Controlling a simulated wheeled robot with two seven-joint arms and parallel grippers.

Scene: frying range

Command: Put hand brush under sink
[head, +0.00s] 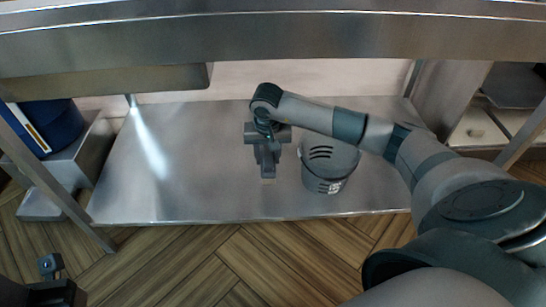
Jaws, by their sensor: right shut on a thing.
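The steel sink unit (270,38) spans the top of the view, with the underside of its basin (105,85) at the upper left. My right gripper (268,172) reaches in under the sink, pointing down over the middle of this shelf. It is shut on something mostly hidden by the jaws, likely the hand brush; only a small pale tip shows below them. I cannot tell whether it touches the shelf. My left gripper (52,280) is at the bottom left corner, partly cut off, far from the shelf; its jaw state is unclear.
A grey slotted bucket (328,170) stands on the shelf just right of my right gripper, below my forearm. The shelf's left part is clear. A blue container (50,125) is at the far left. Steel legs (55,180) flank the shelf; the wood floor (190,265) is in front.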

